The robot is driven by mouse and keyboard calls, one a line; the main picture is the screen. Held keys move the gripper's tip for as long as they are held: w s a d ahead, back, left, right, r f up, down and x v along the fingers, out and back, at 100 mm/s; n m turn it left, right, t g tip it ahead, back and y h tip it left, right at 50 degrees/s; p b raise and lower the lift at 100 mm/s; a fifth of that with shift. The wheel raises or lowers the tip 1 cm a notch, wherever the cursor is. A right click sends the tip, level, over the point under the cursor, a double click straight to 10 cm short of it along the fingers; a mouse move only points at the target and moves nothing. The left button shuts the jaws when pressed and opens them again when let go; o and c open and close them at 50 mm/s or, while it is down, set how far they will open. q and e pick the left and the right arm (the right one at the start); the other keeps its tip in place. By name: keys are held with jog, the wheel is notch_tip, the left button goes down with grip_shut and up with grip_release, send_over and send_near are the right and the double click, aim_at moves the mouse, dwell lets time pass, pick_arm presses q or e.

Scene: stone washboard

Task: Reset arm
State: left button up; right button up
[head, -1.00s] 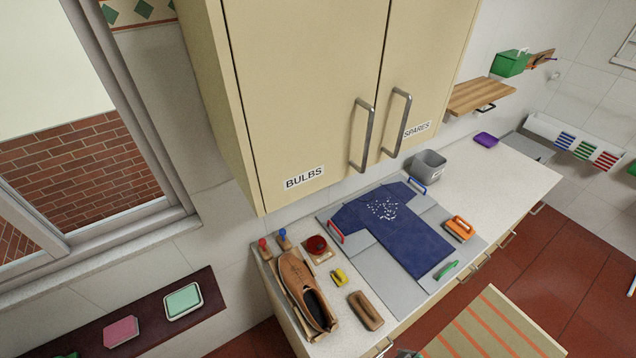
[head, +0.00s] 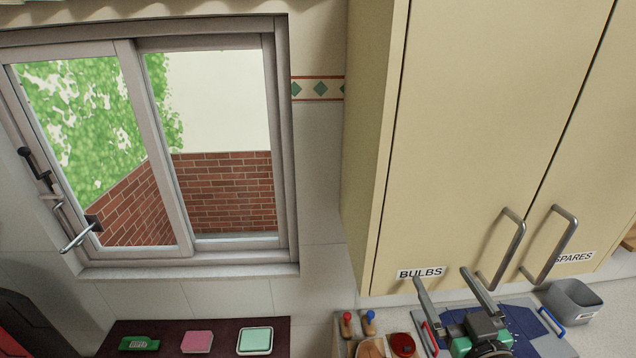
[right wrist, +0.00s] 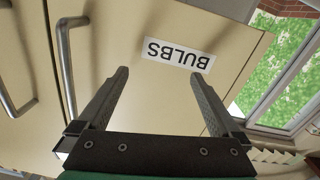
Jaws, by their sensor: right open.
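My right gripper (head: 448,276) is raised in front of the cream wall cabinet (head: 470,130), below its doors' handles in the head view. Its two fingers are wide apart with nothing between them. In the right wrist view the open fingers (right wrist: 158,95) point at the cabinet door, with the upside-down BULBS label (right wrist: 178,55) beyond them. The label also shows in the head view (head: 421,273). My left gripper is not in view.
Two metal door handles (head: 501,250) (head: 549,245) stick out close to my right gripper. The counter below holds a blue shirt (head: 520,325), a grey bin (head: 571,300) and a red round item (head: 403,344). A window (head: 150,150) is at left, above a dark shelf (head: 220,328).

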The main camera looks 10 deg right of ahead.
jog(key=s+a+r+t+y, duration=0.1)
jog(key=s+a+r+t, duration=0.2)
jog(key=r, duration=0.8)
jog(key=s+a+r+t+y, duration=0.1)
jog(key=s+a+r+t, duration=0.2)
jog(key=s+r, duration=0.3)
jog(key=s+a+r+t+y, duration=0.2)
jog(key=s+a+r+t, duration=0.2)
jog(key=r, duration=1.2)
jog(key=shift+s+a, duration=0.45)
jog(key=shift+a, duration=0.2)
